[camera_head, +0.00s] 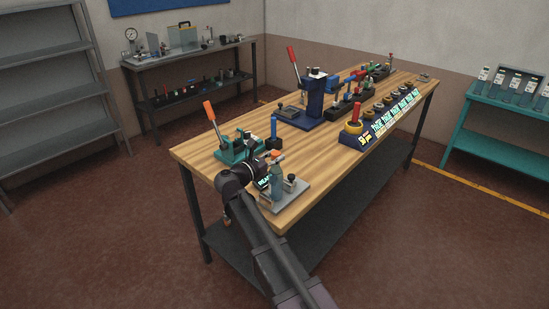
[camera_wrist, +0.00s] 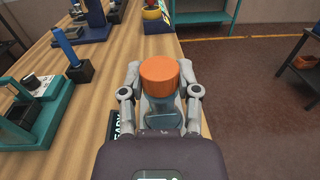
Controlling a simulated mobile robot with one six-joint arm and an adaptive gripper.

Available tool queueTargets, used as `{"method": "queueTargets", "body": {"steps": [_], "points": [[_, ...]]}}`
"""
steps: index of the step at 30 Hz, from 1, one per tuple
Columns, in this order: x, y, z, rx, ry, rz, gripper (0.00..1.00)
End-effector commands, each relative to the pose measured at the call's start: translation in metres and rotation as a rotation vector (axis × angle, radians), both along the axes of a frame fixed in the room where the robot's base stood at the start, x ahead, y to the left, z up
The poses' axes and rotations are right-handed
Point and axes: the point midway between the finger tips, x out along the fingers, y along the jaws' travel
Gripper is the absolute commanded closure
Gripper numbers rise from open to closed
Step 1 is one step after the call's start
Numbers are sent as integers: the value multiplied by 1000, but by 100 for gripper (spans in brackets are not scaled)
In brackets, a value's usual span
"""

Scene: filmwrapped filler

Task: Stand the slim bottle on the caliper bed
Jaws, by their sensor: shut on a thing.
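The slim bottle has an orange cap (camera_wrist: 159,70) and a clear blue-grey body (camera_wrist: 163,112). My gripper (camera_wrist: 160,88) is shut on it, one finger on each side below the cap. In the head view the bottle (camera_head: 277,184) looks upright over a grey metal plate (camera_head: 296,200) at the near end of the bench, which looks like the caliper bed. I cannot tell whether the bottle's base touches the plate. A small display reading READY (camera_wrist: 115,126) is beside the bottle. The bottle's lower end is hidden in the wrist view.
A green lever press (camera_head: 238,149) with an orange handle stands left of my gripper, and a blue post on a black block (camera_head: 274,137) stands behind it. A dark blue press (camera_head: 314,97) and a row of lit displays (camera_head: 385,122) are farther along the wooden bench (camera_head: 208,152).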

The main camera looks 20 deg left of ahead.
Motion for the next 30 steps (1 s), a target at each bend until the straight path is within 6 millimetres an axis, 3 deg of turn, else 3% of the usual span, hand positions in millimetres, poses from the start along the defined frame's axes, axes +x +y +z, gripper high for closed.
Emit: {"method": "queueTargets", "body": {"steps": [6, 7, 10, 30], "points": [[0, 0, -4, 0, 0, 0, 100], [0, 0, -4, 0, 0, 0, 52], [0, 0, -3, 0, 0, 0, 23], [-6, 3, 0, 0, 0, 2, 23]]}}
